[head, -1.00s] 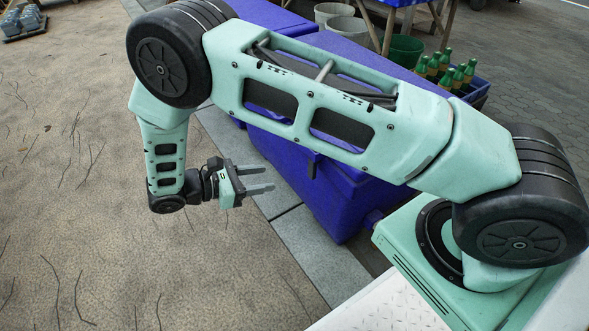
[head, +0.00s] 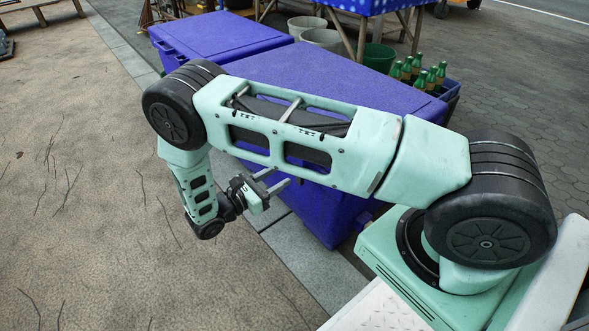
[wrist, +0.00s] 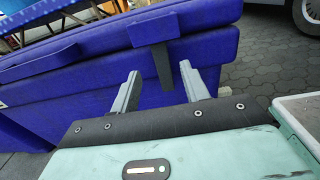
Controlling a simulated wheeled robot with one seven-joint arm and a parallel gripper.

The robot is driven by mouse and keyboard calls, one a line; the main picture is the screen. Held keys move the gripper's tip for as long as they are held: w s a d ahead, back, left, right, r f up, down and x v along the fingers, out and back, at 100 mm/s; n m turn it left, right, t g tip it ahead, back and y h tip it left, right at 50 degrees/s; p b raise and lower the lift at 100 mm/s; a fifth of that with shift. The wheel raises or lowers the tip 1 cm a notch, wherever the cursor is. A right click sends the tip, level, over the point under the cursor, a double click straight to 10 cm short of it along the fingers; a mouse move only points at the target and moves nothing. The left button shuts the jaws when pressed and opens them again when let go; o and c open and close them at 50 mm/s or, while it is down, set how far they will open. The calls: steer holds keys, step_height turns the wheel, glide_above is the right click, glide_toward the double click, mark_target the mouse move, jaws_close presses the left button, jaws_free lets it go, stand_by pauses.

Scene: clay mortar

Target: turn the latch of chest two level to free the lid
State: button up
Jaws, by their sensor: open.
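Two blue chests with closed lids stand in a row in the head view, a far one (head: 215,35) and a near one (head: 370,95). No number shows on either. My gripper (head: 281,177) is open and empty, its fingers pointing at the near chest's front. In the wrist view a blue chest (wrist: 75,95) fills the middle. A dark latch (wrist: 162,68) hangs down, slightly tilted, from a blue block (wrist: 153,29) at its lid. My open fingers (wrist: 160,69) show on either side of the latch; I cannot tell whether they reach it. My arm hides part of the near chest.
A crate with several green bottles (head: 418,72), a green bucket (head: 379,57) and grey buckets (head: 322,38) stand behind the chests. A table with a blue cloth (head: 365,5) is beyond. Open sandy ground (head: 85,170) lies to the left, edged by grey paving (head: 300,240).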

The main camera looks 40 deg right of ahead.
steer(key=d+b, duration=0.1)
steer(key=d, duration=0.6)
steer(key=shift+w, duration=0.1)
steer(key=c, duration=1)
